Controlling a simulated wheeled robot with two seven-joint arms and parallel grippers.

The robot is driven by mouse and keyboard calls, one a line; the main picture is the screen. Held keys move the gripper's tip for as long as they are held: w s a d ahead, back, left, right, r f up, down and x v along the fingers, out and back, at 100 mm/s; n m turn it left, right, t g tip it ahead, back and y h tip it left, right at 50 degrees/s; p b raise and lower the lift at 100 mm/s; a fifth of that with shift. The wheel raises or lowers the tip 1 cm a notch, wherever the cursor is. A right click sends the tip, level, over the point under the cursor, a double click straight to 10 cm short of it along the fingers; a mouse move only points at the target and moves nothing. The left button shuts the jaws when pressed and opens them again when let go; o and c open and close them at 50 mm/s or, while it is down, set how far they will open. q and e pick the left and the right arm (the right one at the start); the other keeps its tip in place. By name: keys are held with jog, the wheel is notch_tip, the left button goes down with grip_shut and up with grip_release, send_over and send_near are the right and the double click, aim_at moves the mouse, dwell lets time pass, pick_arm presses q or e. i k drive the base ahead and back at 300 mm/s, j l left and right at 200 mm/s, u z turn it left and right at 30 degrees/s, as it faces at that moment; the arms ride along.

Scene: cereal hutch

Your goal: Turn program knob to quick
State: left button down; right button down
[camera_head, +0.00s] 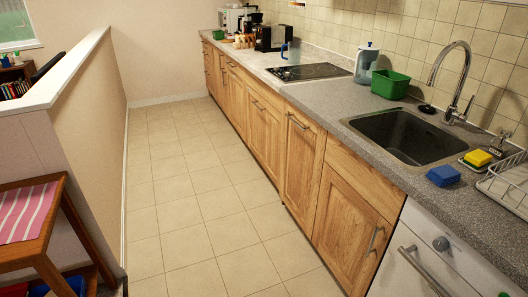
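A white dishwasher front (405,290) stands under the counter at the bottom right, cut off by the picture's lower edge. A round grey program knob (441,244) sits on its upper panel. The knob is small here and I cannot read its setting or any labels. A grey bar handle (425,272) crosses the front just below and left of the knob. The dishwasher door looks shut. Neither of my grippers is in view.
The speckled counter (310,90) overhangs the dishwasher, with a sink (405,133), blue sponge (443,175), yellow sponge (477,158) and dish rack (507,190) above. The tiled floor (200,210) is clear. A wooden table (50,215) stands at left.

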aim_at(441, 243)
jog(key=z, duration=1.45)
